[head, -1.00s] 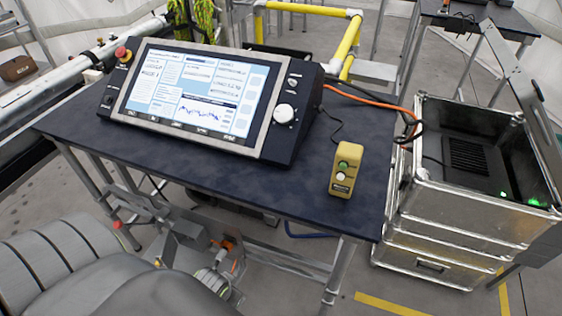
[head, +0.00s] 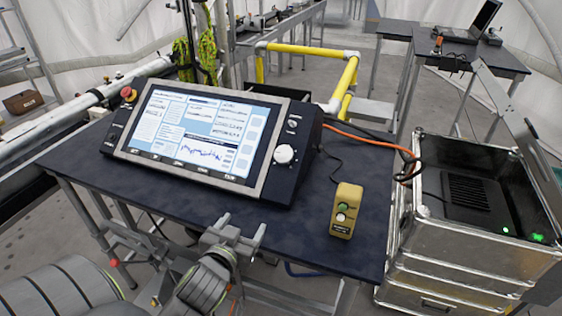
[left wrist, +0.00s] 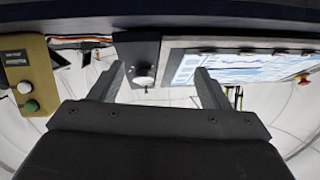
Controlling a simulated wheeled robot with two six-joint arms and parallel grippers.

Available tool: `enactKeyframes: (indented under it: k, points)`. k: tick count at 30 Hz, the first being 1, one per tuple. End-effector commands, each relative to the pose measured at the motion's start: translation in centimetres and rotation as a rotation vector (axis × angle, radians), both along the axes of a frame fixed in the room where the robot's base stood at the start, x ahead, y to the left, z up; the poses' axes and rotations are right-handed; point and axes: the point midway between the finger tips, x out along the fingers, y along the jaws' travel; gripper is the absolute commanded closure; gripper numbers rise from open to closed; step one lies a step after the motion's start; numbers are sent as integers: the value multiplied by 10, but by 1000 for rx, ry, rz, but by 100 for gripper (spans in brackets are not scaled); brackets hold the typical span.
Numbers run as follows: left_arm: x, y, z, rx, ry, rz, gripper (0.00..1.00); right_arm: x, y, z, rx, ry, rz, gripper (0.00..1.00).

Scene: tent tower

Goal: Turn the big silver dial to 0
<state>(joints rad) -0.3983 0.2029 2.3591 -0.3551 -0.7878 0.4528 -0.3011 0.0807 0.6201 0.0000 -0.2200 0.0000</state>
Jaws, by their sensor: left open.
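The big silver dial (head: 285,154) is a round pale knob on the right side panel of the dark control console (head: 303,140). It also shows in the left wrist view (left wrist: 144,75), between and beyond the fingers. My left gripper (head: 234,226) is at the front edge of the table, below and left of the dial and apart from it. Its two fingers are spread in the left wrist view (left wrist: 160,80) with nothing between them. The dial's pointer mark and numbers are too small to read. My right gripper is not in view.
The console's screen (head: 192,136) fills its left part, with a red button (head: 128,94) at its upper left. A yellow button box (head: 346,211) stands on the dark table (head: 300,235) right of the console. An open metal case (head: 450,232) stands at the right.

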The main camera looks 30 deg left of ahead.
Motion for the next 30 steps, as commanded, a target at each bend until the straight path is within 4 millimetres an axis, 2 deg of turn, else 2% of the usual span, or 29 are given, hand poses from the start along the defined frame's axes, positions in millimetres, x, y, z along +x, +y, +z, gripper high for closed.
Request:
enactKeyframes:
  k: [3, 9, 16, 30]
  points:
    - [20, -4, 29, 22, -157, -45, 30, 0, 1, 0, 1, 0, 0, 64]
    - [34, -12, 53, 35, -285, -98, 30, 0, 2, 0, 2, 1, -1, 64]
    - [55, -8, 56, 37, -294, -104, 30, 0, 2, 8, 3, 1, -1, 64]
    - [142, 14, 56, 37, -291, -102, 30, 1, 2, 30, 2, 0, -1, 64]
